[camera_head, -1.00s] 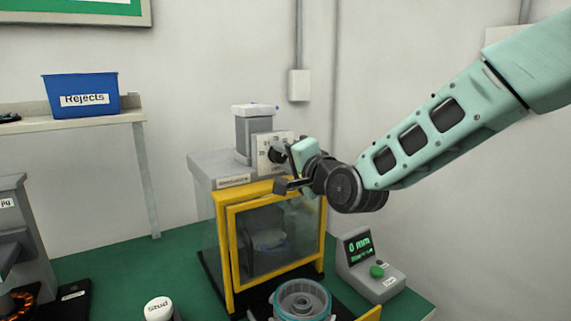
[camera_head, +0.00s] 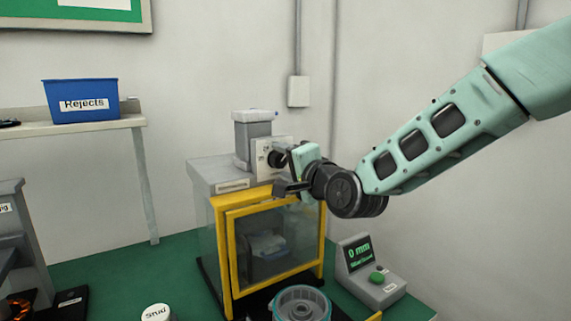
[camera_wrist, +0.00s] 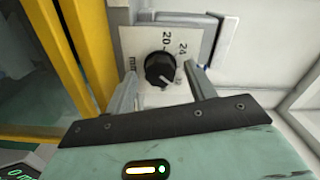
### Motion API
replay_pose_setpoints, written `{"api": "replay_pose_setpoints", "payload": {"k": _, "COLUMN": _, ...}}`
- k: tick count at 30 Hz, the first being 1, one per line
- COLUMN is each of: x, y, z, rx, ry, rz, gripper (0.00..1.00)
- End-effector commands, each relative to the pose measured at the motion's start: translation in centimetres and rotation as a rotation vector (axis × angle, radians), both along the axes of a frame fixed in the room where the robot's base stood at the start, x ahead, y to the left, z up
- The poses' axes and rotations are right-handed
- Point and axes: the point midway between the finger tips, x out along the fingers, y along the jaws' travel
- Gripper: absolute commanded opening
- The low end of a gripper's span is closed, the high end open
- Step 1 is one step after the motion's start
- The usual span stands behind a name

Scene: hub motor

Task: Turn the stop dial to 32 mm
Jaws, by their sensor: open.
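The stop dial is a black round knob (camera_wrist: 160,70) with a pale pointer mark, on a white plate (camera_wrist: 135,42) printed with 20, 24 and mm. The pointer aims toward the lower right in the wrist view. Other plate marks are hidden or out of frame. In the head view the knob (camera_head: 276,158) is on the upper front of the yellow-framed press. My gripper (camera_wrist: 162,76) is open, with one finger on each side of the knob in the wrist view. Contact cannot be told. My gripper (camera_head: 284,172) also shows in the head view, partly covering the plate.
The press's clear yellow-framed door (camera_head: 228,262) is below the dial. A grey box (camera_head: 372,272) with a green button and a 0 mm display stands at right. A round ringed part (camera_head: 300,303) sits in front. A blue Rejects bin (camera_head: 82,101) is on a left shelf.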

Motion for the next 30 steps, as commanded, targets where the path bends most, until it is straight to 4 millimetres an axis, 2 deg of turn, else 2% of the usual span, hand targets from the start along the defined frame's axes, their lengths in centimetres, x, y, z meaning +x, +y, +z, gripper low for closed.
{"api": "replay_pose_setpoints", "payload": {"k": 5, "x": -0.6, "y": -0.4, "z": 0.0, "rx": 0.0, "ry": -0.001, "rz": 0.0, "gripper": 0.55}}
{"api": "replay_pose_setpoints", "payload": {"k": 8, "x": -1.7, "y": -1.2, "z": -0.1, "rx": -0.001, "ry": -0.002, "rz": 0.0, "gripper": 0.55}}
{"api": "replay_pose_setpoints", "payload": {"k": 21, "x": -10.0, "y": -6.8, "z": -0.1, "rx": -0.004, "ry": -0.002, "rz": -0.002, "gripper": 0.55}}
{"api": "replay_pose_setpoints", "payload": {"k": 30, "x": -13.8, "y": -9.3, "z": 0.0, "rx": -0.002, "ry": -0.002, "rz": -0.001, "gripper": 0.55}}
